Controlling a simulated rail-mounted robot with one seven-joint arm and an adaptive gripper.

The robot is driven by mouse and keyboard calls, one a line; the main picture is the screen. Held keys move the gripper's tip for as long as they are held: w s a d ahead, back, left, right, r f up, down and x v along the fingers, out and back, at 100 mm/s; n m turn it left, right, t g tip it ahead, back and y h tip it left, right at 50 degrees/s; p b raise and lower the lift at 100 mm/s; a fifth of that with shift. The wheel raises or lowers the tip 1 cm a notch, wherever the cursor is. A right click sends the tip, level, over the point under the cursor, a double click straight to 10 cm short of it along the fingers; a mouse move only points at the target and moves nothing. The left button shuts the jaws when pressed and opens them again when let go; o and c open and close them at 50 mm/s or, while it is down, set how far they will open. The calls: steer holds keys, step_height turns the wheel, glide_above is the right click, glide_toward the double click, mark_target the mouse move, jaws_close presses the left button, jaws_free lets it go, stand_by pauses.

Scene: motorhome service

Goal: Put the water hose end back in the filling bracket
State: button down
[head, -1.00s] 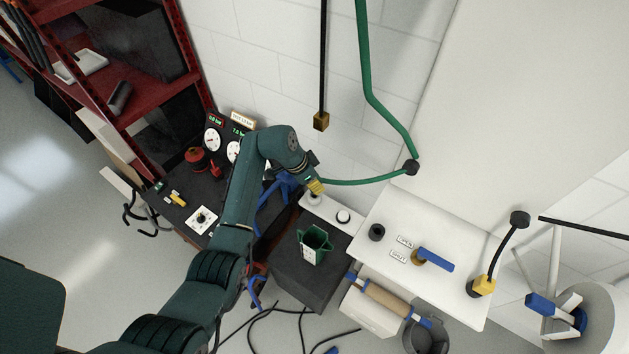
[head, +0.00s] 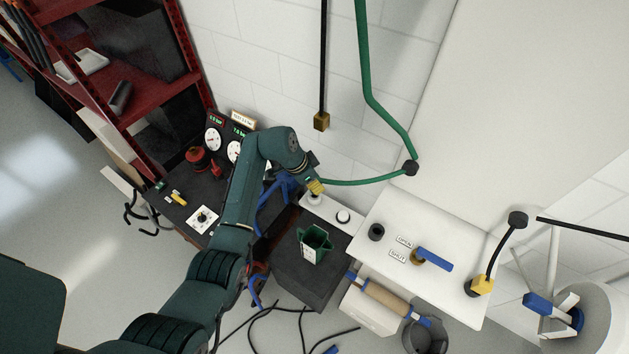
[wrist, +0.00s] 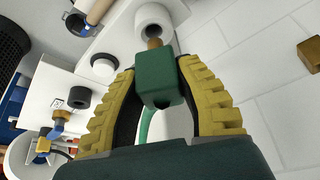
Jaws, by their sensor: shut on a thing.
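My gripper (wrist: 165,105) is shut on the green block of the water hose end (wrist: 158,75), between its yellow ribbed fingers. A short brass tip (wrist: 155,43) sticks out of the block towards a white round holder (wrist: 153,18). The tip is at the holder's near rim; I cannot tell whether it touches or has entered. In the head view my gripper (head: 316,186) is just above the white bracket strip (head: 329,209) by the wall. The green hose (head: 365,181) runs from there right to a black wall clip.
The white worktop (head: 440,270) at right carries a black ring (head: 376,232) and a blue-handled valve (head: 434,260). A black hose with a brass end (head: 321,121) hangs behind.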

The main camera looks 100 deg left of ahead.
steer(key=shift+f, duration=0.2)
steer(key=shift+f+b, duration=1.25)
steer(key=shift+f, duration=0.65)
steer(key=c, duration=0.7)
jaws_free()
steer(key=shift+r, duration=0.1)
steer(key=v, duration=1.2)
